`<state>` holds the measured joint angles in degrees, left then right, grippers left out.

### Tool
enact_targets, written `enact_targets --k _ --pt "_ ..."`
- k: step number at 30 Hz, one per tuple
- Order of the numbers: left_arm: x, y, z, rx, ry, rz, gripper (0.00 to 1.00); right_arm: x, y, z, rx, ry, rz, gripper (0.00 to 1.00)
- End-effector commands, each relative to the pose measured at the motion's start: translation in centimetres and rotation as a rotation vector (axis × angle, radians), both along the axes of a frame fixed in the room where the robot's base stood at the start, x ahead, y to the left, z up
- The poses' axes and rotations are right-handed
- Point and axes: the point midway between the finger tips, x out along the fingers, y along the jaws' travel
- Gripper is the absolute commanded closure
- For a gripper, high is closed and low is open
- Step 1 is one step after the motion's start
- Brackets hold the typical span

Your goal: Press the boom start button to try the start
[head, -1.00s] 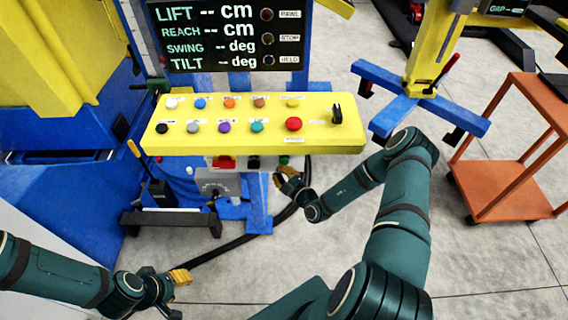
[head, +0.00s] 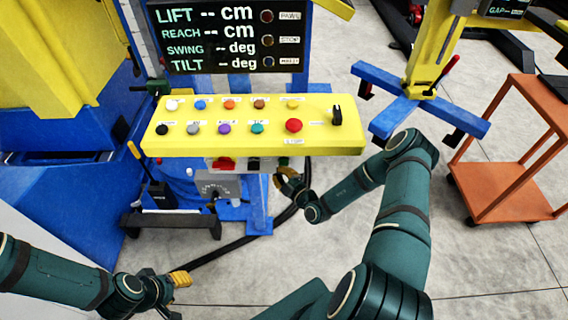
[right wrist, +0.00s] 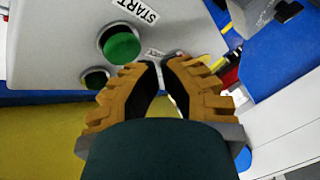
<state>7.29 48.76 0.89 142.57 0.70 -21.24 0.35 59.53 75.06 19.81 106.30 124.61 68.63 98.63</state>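In the right wrist view a round green button (right wrist: 122,46) stands out from a pale grey box face (right wrist: 60,40), beside a label reading START. Whether it is the boom's start button cannot be read. A second, darker green button (right wrist: 95,78) sits lower left, partly out of clear view. My right gripper (right wrist: 163,62) has its yellow fingers drawn together, tips just right of and below the green button, with no contact visible. In the head view the right gripper (head: 291,183) is below the yellow console. My left gripper (head: 180,278) is low at the left, away from the controls.
The yellow console (head: 340,142) carries several coloured buttons, a red stop button (head: 293,125) and a black switch. A display (head: 225,40) stands above it. A grey box (head: 218,184) and black cable are below. An orange cart (head: 510,140) stands right.

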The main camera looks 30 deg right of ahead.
Motion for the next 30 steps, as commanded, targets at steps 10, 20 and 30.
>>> enact_targets --k 10,20,30 --pt "0.00 0.00 0.00 0.000 0.000 0.000 0.58 0.00 0.00 0.00 0.000 0.000 0.000 1.00" --pt "-0.01 0.00 -0.20 0.000 0.000 0.000 0.58 0.49 -0.32 -0.04 0.000 0.000 0.000 1.00" --pt "0.00 0.00 -0.23 0.000 0.000 0.000 0.58 0.73 -0.45 0.01 0.000 0.000 0.000 1.00"
